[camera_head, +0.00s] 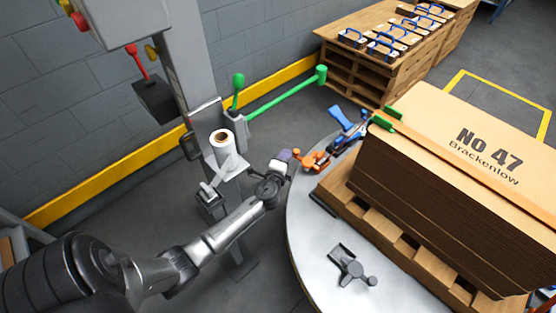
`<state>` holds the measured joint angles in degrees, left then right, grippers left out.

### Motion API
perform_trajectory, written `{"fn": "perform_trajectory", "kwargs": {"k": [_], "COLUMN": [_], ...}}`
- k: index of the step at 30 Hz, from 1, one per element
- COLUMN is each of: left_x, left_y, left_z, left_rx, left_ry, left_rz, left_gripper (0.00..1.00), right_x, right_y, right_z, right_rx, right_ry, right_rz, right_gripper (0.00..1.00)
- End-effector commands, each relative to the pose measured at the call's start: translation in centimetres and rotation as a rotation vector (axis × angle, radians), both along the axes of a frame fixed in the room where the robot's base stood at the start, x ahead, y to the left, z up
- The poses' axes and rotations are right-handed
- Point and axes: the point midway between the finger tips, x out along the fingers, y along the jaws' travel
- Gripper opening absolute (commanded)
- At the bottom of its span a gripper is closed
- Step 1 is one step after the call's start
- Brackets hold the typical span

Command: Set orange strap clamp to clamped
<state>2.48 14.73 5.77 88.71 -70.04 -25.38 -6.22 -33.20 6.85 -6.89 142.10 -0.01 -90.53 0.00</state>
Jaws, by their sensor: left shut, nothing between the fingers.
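My left gripper (284,156) is shut and empty, just left of the lever's end. A small gap seems to part them, but contact is hard to judge. A blue clamp (347,124) lies just behind the orange one. My right gripper is not in view.
A tall stack of brown blanks (430,188) marked "No 47" stands on a wooden pallet (372,218), with an orange strap (450,152) across its top. A grey post with a green lever arm (290,93) and a white roll (222,145) stand at left. A grey lever (351,268) sits on the table.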

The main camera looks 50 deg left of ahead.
Motion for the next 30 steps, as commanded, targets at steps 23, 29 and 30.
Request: {"fn": "perform_trajectory", "kwargs": {"k": [23, 29, 30], "left_x": [0.5, -2.1, -2.8], "left_y": [-0.9, -2.2, -2.7], "left_z": [0.0, 0.1, 0.1], "left_rx": [-0.002, -0.003, -0.004], "left_ry": [0.001, 0.003, 0.003], "left_rz": [-0.017, -0.016, -0.017], "left_gripper": [0.00, 0.00, 0.00], "right_x": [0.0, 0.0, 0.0], "right_y": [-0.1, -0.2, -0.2], "right_z": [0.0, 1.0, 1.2], "right_rx": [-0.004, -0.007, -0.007], "right_ry": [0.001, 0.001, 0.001], "right_rz": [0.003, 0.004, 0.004], "right_gripper": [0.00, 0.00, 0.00]}}
